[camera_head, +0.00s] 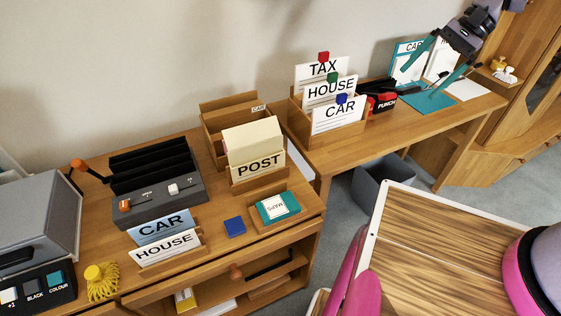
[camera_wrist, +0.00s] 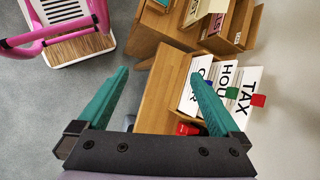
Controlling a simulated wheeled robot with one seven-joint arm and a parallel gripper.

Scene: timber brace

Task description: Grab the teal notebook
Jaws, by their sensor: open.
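A teal booklet with a white label reading MAPS (camera_head: 277,206) lies in a small wooden tray (camera_head: 262,228) on the near desk. A flat teal sheet or cover (camera_head: 430,101) lies on the far desk; I cannot tell which of the two is the notebook. My gripper (camera_head: 417,83) is above the far desk, at the flat teal item in the picture, with its teal fingers wide apart. In the wrist view my gripper (camera_wrist: 160,74) is open and empty, with bare wood and floor between and beyond its fingers. No teal notebook shows clearly there.
A wooden card holder with TAX, HOUSE and CAR cards (camera_head: 333,128) stands left of the flat teal item, next to a red and black punch (camera_head: 382,102). White-and-teal upright papers (camera_head: 409,61) stand behind. A grey bin (camera_head: 383,180) is below the far desk.

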